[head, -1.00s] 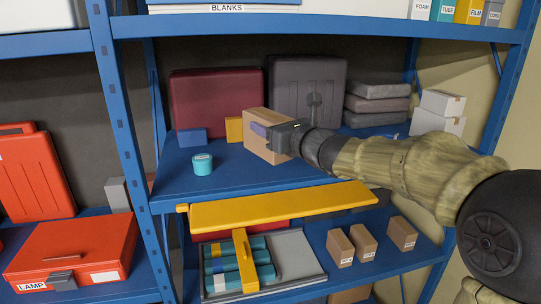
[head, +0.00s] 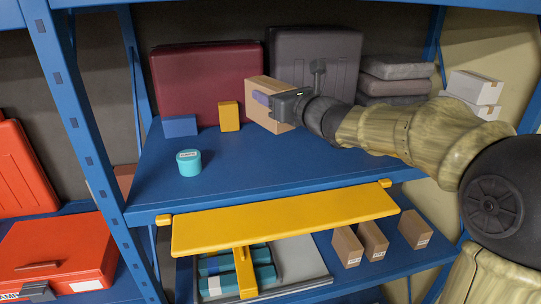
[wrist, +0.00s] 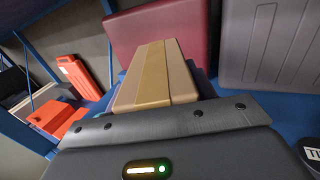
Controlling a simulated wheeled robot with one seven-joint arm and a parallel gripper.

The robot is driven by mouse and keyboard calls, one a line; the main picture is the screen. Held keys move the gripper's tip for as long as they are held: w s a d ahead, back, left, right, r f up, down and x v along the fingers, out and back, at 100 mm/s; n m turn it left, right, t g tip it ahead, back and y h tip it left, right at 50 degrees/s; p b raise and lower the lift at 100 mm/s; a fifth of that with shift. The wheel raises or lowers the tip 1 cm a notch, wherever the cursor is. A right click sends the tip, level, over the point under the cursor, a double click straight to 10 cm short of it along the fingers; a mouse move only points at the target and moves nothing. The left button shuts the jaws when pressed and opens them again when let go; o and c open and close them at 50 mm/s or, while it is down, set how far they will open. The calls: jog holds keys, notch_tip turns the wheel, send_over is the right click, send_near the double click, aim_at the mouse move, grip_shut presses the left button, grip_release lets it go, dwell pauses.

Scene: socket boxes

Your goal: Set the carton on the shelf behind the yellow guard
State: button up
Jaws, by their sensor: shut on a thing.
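The brown carton (head: 258,118) is held upright over the back part of the blue upper shelf (head: 220,180), just right of a small yellow box. My gripper (head: 262,98) is shut on it from the right, with a purple fingertip along its side. I cannot tell if its base touches the shelf. In the wrist view the carton (wrist: 150,75) with its tape strip lies straight ahead of my gripper's dark body. The yellow guard (head: 285,222) is a long bar along the shelf's front edge, hanging low and slanting outward, below the shelf surface.
A blue box (head: 180,126), yellow box (head: 229,116) and teal tub (head: 189,162) stand left of the carton. A maroon case (head: 205,85) and grey case (head: 335,60) stand behind. Grey pads (head: 395,78) are at right. The shelf's front middle is clear.

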jog(key=shift+s+r, duration=0.1)
jog(key=shift+s, duration=0.05)
jog(key=shift+f+p, duration=0.3)
jog(key=shift+f, duration=2.9)
jog(key=shift+f+p, duration=0.5)
jog(key=shift+f, duration=1.4)
jog(key=shift+f, duration=0.1)
jog(key=o, duration=1.1)
